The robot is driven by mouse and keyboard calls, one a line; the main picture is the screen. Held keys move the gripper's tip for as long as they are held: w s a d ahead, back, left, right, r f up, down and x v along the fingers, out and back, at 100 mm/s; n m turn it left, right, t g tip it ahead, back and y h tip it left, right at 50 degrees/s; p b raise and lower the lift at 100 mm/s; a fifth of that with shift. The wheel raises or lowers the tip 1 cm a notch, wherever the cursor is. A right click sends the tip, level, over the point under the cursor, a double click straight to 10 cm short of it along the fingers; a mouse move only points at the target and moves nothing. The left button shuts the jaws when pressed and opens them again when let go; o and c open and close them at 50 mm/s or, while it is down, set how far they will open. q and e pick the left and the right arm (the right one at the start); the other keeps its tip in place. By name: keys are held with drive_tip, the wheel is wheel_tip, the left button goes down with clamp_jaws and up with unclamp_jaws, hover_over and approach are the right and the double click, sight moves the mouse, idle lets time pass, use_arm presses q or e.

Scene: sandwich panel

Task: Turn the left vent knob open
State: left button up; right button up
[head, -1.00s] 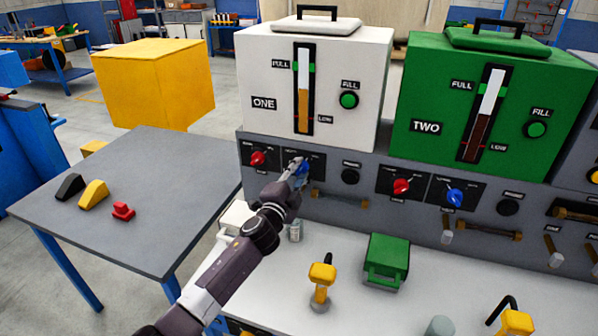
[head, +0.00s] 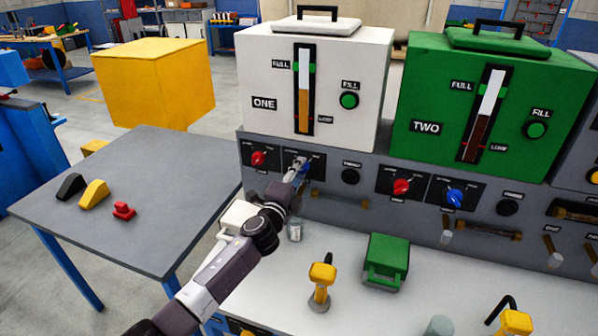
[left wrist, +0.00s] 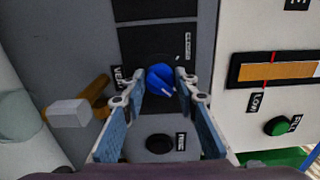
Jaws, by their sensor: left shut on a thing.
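The left vent knob (left wrist: 160,77) is blue with a white pointer line, on a black plate under the white tank marked ONE. In the left wrist view it sits between the two fingers of my left gripper (left wrist: 156,86), which is shut on it. In the head view my left gripper (head: 299,168) covers most of this knob. The word VENT shows partly beside the knob in the left wrist view. My right gripper is not in view.
A red knob (head: 258,158) is just left of the gripper, and a black knob (head: 350,177) is to its right. A brown handle bar (head: 340,199) juts out below. A yellow-handled tool (head: 321,284) and a green box (head: 386,262) stand on the counter.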

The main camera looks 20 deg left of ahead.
use_arm(q)
drive_tip(key=o, duration=1.2)
drive_tip(key=shift+c, duration=0.2)
drive_tip(key=shift+s, duration=0.1)
drive_tip(key=s, duration=1.1)
drive_tip(key=shift+s+a, duration=0.25)
drive_tip(key=shift+s, duration=0.15)
